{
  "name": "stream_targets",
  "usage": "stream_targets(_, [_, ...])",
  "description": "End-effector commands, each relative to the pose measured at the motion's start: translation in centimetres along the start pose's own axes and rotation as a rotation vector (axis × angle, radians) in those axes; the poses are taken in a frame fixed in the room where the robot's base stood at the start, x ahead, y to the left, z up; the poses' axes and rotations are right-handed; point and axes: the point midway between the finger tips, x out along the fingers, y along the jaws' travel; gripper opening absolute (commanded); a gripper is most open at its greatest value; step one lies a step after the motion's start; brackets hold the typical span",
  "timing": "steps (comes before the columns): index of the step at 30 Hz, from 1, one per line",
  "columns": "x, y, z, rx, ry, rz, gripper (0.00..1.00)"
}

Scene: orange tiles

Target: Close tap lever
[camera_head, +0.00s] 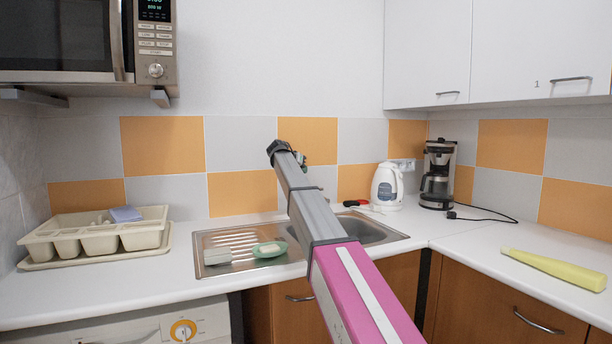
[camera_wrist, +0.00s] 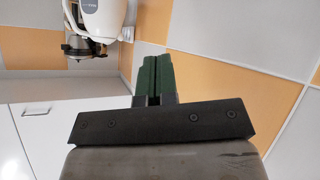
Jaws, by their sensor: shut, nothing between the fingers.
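My arm reaches over the steel sink (camera_head: 376,217) in the head view. My gripper (camera_head: 303,160) is small and partly hidden at the arm's far end, in front of the tiled back wall. In the wrist view its green fingers (camera_wrist: 153,60) lie together, shut, with nothing between them. My arm covers the middle of the sink's back edge. No contact between gripper and tap can be seen.
A white kettle (camera_head: 387,187) and a coffee maker (camera_head: 437,175) stand right of the sink. A green dish (camera_head: 270,249) and a pale block (camera_head: 217,257) lie on the drainer. A cutlery tray (camera_head: 98,237) sits left; a yellow-green object (camera_head: 555,269) lies on the right counter.

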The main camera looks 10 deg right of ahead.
Motion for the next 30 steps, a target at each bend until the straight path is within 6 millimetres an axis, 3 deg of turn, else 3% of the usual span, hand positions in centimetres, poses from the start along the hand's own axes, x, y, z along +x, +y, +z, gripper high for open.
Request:
stream_targets(14, [8.8, 0.0, -0.1, 0.0, 0.0, 0.0, 0.0])
stream_targets(21, [10.7, 0.1, 2.3, -0.001, 0.0, 0.0, 0.0])
stream_targets(30, [11.2, 0.0, 2.8, 0.0, 0.001, -0.001, 0.0])
